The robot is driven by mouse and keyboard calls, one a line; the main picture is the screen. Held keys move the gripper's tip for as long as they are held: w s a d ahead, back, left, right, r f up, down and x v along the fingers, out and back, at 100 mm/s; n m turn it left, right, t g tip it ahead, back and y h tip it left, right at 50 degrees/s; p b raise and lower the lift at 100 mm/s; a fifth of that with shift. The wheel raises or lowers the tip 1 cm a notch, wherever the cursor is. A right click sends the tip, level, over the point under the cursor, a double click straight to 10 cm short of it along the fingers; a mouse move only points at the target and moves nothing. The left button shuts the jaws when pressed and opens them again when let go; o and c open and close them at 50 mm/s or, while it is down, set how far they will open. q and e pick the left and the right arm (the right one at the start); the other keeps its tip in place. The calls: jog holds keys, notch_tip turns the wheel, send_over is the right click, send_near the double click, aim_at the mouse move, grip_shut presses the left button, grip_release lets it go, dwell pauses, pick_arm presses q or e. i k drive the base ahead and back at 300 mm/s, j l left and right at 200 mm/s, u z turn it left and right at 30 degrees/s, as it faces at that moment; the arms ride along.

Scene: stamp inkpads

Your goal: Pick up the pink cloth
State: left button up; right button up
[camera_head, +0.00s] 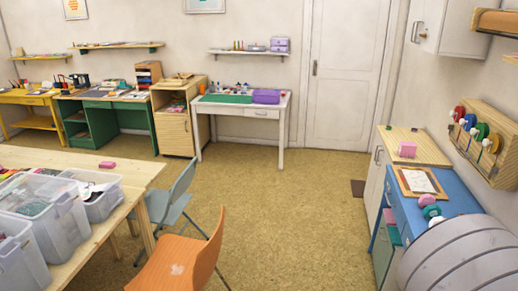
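I see two candidates for the pink cloth and cannot tell for sure which is cloth. A small pink block-like item (407,149) sits on the wooden top of the low cabinet at the right. A small flat pink item (107,164) lies on the wooden table (140,172) at the left, near its far edge. Small pink pieces (427,199) also show by a green one on the blue desk.
Clear plastic bins (45,222) crowd the left table. An orange chair (178,262) and a blue-grey chair (172,205) stand beside it. The low cabinet (428,148) and blue desk (452,200) line the right wall. The middle floor (280,220) is clear.

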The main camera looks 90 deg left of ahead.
aim_at(105, 164)
jog(key=u, duration=3.95)
jog(key=i+l+z, duration=0.7)
jog(key=i, duration=0.25)
jog(key=i+l+z, duration=0.15)
jog(key=i+z, duration=0.6)
jog(key=i, duration=0.3)
jog(key=i+u, duration=0.1)
jog(key=i, duration=0.65)
jog(key=i+u, duration=0.15)
jog(key=i, duration=0.6)
jog(key=i+u, duration=0.1)
jog(key=i, duration=0.7)
jog(key=i+l+u, duration=0.1)
jog(key=i, duration=0.65)
jog(key=i+j+u, duration=0.15)
jog(key=i+u, duration=0.2)
jog(key=i, duration=0.15)
jog(key=i+u, duration=0.35)
jog(key=i, duration=0.15)
jog(key=i+l+u, duration=0.15)
jog(key=i+u, duration=0.25)
jog(key=i+l+u, duration=0.35)
jog(key=i, duration=0.25)
jog(key=i+j+u, duration=0.15)
jog(key=u, duration=0.25)
jog(key=i+u, duration=0.75)
jog(key=i+l+u, duration=0.15)
jog(key=u, duration=0.2)
